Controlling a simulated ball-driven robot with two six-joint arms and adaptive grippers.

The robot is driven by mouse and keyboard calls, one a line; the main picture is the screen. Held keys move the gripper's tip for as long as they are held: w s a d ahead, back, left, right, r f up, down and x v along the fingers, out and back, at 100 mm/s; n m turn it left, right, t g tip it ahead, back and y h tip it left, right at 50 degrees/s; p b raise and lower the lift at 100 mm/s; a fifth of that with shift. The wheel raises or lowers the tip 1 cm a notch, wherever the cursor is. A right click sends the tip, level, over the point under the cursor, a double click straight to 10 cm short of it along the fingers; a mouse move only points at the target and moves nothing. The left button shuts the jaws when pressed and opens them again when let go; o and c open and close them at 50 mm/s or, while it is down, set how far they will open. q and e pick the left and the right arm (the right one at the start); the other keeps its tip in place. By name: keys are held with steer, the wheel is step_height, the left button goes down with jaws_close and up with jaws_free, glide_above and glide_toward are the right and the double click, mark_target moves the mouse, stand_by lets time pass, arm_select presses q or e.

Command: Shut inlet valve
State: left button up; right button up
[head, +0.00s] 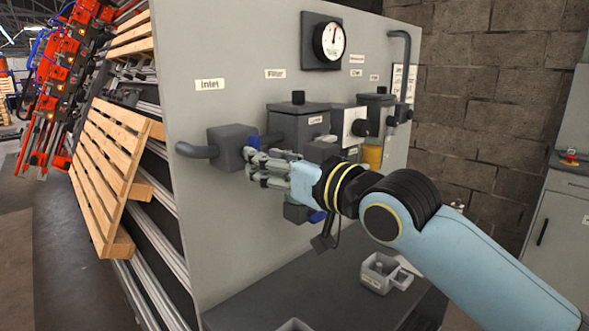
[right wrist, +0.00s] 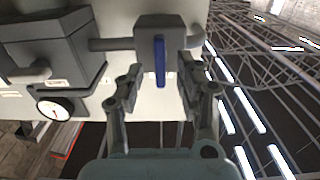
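The inlet valve is a dark grey block (head: 232,148) on the grey panel under the "Inlet" label (head: 209,85). Its blue handle (head: 253,142) is partly hidden behind my right gripper (head: 255,167) in the head view. In the right wrist view the block (right wrist: 172,22) is near the top, and the blue handle (right wrist: 160,60) runs up and down in the picture, across the line of the pipe. My right gripper (right wrist: 160,82) is open, one finger on each side of the handle, with visible gaps in that view. My left gripper is not in view.
The filter housing (head: 300,121) and a gauge (head: 329,42) are to the right on the panel. A second blue handle (head: 317,217) is low behind my right wrist. A small grey tray (head: 377,280) is on the shelf below. A wooden pallet (head: 105,165) leans at left.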

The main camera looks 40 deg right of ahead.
steer(key=s+d, duration=0.1)
steer(key=s, duration=0.7)
